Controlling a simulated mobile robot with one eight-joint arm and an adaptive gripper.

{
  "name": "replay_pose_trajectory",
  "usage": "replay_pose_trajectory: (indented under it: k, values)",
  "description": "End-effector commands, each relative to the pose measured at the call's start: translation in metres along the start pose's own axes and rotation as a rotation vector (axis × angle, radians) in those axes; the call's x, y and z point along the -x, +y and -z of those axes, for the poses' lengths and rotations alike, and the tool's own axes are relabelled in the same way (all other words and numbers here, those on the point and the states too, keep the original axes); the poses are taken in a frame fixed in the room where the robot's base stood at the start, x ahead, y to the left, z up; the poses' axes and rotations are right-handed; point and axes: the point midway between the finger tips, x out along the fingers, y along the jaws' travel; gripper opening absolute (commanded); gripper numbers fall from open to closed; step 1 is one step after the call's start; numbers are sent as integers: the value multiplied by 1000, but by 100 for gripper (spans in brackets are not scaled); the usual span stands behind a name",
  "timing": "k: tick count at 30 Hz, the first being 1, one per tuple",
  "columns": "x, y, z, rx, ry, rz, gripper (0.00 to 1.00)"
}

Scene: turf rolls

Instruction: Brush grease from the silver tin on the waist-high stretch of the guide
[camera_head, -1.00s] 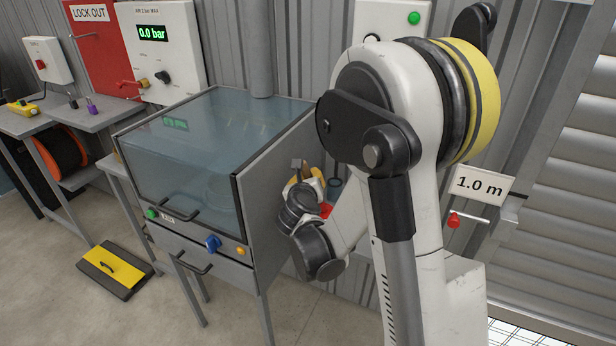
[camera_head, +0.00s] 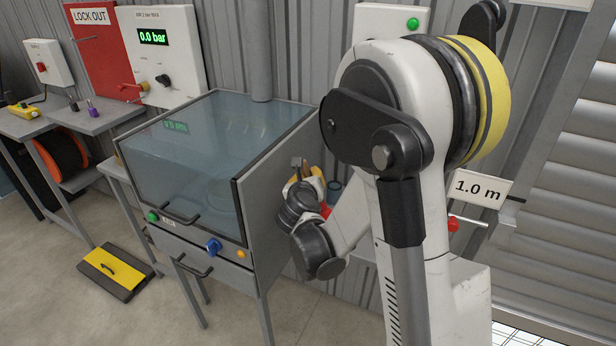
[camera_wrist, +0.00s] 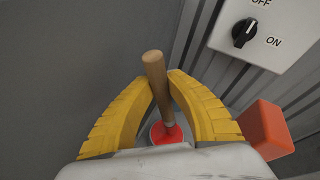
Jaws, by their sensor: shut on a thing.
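My gripper (camera_wrist: 160,82) has two yellow ribbed fingers, closed on the wooden handle of a brush (camera_wrist: 156,72). A red collar (camera_wrist: 160,133) sits round the handle's lower part; the bristles are hidden. In the head view my gripper (camera_head: 309,182) is small beside the cabinet's right side, partly covered by my wrist. The guide (camera_head: 541,105) looks to be the upright grey strip left of the slatted shutter, well right of my gripper. A blue-grey round rim (camera_head: 334,186) shows just right of my gripper; I cannot tell what it is. I cannot make out a silver tin.
A grey cabinet with a clear lid (camera_head: 215,140) stands close left of my gripper. A "1.0 m" sign (camera_head: 478,189) and a red-ended rod (camera_head: 453,224) stick out near the guide. An orange-red block (camera_wrist: 266,126) and an OFF/ON switch box (camera_wrist: 262,45) show in the wrist view.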

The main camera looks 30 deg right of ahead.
Motion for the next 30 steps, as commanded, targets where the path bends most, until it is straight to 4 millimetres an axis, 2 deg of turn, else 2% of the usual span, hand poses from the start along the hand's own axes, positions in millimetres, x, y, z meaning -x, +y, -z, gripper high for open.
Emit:
replay_pose_trajectory:
  k: [1,15,30]
  values:
    - [2,-3,-7,0,0,0,0]
    - [15,-16,-44,1,-1,-1,0]
    - [16,-17,-46,1,-1,-1,0]
